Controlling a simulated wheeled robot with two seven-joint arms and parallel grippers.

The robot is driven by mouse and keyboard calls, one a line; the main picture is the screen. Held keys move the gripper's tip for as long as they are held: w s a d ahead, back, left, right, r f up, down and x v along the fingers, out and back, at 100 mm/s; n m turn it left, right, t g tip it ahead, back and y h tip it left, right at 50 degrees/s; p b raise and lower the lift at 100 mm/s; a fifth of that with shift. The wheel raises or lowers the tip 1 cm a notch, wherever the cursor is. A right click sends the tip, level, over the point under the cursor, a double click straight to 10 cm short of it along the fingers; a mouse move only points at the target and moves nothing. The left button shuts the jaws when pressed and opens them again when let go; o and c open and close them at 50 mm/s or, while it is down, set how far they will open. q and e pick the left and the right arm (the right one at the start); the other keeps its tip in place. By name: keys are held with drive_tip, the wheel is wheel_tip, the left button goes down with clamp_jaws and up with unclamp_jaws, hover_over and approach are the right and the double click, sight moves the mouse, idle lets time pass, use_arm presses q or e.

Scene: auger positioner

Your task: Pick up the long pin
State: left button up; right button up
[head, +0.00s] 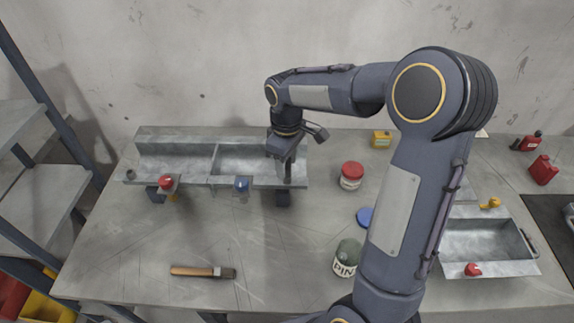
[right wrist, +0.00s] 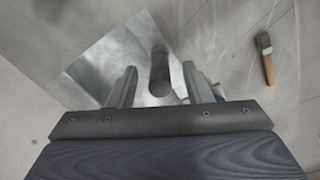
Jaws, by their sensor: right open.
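A dark cylindrical pin, seemingly the long pin (right wrist: 159,72), shows in the right wrist view over a shiny metal tray surface. My right gripper (right wrist: 160,68) is open, with one finger on each side of the pin. Small gaps show between pin and fingers. I cannot tell how deep the fingers reach. In the head view my right gripper (head: 288,178) points down at the right compartment of the long metal tray (head: 240,160). The pin is not clear there, as the gripper covers that spot. My left gripper is not in view.
A red-knobbed part (head: 166,182) and a blue-knobbed part (head: 241,184) sit along the tray's front edge. A brush (head: 203,271) lies in front. A red can (head: 351,176) and a green-topped can (head: 346,258) stand right. A metal bin (head: 485,240) is farther right.

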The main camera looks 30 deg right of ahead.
drive_tip(key=shift+f, duration=0.2)
clamp_jaws()
drive_tip(key=shift+r, duration=0.1)
